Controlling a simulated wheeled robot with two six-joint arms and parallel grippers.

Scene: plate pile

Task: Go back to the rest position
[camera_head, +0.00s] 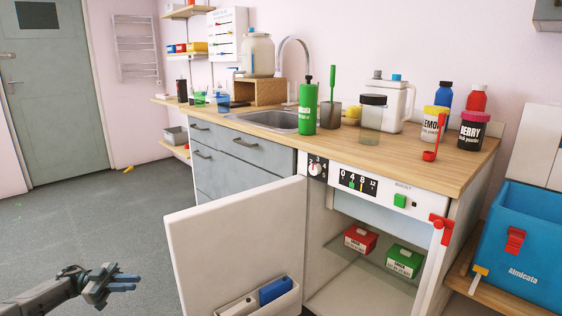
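My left gripper (137,282) is at the lower left, over the grey floor, and its arm comes in from the left edge. Its two blue-grey fingers point right, and nothing shows between them. The gap between the fingers is too small to tell how far they are apart. The gripper is clear of the cabinet and its open door. My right gripper is out of view.
The white cabinet door (235,240) stands open right of my gripper. The wooden counter (440,165) carries bottles and jars beside the sink (265,122). A blue crate (525,245) stands far right. The floor (90,220) at left is mostly free.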

